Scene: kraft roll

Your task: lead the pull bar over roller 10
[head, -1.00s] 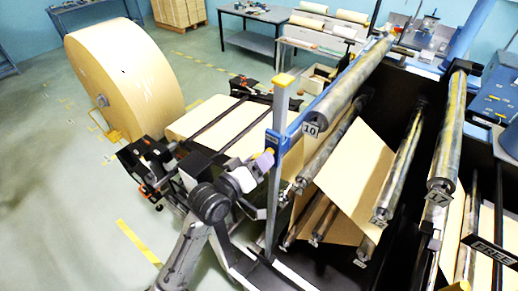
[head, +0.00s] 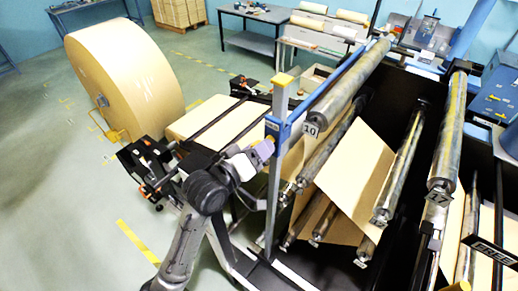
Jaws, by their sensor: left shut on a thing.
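The blue pull bar (head: 297,112) runs from lower left to upper right, just left of roller 10 (head: 337,98) and about parallel to it. Kraft web (head: 291,158) shows below the bar. My left gripper (head: 266,148) is shut on the near end of the pull bar, beside a grey post with a yellow cap (head: 281,100). The bar's near end is about level in the picture with the roller's number plate. I cannot tell the exact gap between bar and roller. My right gripper is not in view.
A big kraft roll (head: 125,80) stands at the left. A kraft-covered table (head: 215,122) lies between it and the rollers. Roller 17 (head: 447,135) and other rollers fill the right. A workbench (head: 252,40) stands behind. The floor at lower left is clear.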

